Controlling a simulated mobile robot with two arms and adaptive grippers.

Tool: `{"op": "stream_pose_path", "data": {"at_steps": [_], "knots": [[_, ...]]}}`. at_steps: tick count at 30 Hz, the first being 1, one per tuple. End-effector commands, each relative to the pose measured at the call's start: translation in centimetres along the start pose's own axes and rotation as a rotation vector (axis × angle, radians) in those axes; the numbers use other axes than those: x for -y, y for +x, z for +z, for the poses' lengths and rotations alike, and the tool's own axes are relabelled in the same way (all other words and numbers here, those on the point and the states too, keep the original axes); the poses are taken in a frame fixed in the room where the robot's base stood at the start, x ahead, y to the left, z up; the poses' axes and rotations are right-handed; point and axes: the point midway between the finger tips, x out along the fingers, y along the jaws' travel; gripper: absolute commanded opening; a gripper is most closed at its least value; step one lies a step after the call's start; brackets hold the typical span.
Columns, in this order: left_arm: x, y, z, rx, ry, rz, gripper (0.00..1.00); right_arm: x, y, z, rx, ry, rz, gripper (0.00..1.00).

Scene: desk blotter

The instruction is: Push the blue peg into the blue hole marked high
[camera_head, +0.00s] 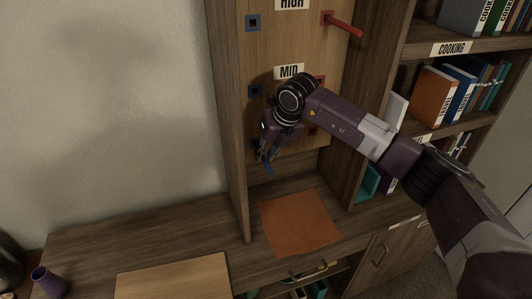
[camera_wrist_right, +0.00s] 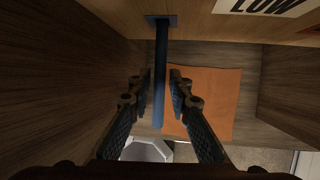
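The blue peg (camera_wrist_right: 161,65) sticks out of a blue-rimmed hole (camera_wrist_right: 150,19) beside the LOW label (camera_wrist_right: 265,5) in the right wrist view. In the head view its blue end (camera_head: 268,168) shows below my right gripper (camera_head: 266,152). My right gripper (camera_wrist_right: 159,88) is open, with one finger on each side of the peg and narrow gaps between. The blue hole marked high (camera_head: 253,22) is empty at the upper left of the wooden board (camera_head: 285,48). My left gripper is not in view.
A red peg (camera_head: 343,25) sticks out at the high row's right. The blue mid hole (camera_head: 254,91) is empty. My right arm covers part of the board. An orange mat (camera_head: 300,222) lies below. A bookshelf (camera_head: 402,52) stands on the right; a purple cup (camera_head: 48,282) is lower left.

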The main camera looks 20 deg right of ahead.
Motion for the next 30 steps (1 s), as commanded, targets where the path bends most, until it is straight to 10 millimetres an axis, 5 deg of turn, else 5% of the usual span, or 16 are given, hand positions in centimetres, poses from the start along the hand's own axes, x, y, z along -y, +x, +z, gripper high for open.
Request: {"op": "stream_pose_path", "data": {"at_steps": [4,30], "knots": [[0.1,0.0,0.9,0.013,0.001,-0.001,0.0,0.0,0.0,0.0,0.0,0.0,0.0,0.0],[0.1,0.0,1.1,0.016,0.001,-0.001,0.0,0.0,-1.0,-2.4,0.001,0.0,0.001,0.0]]}}
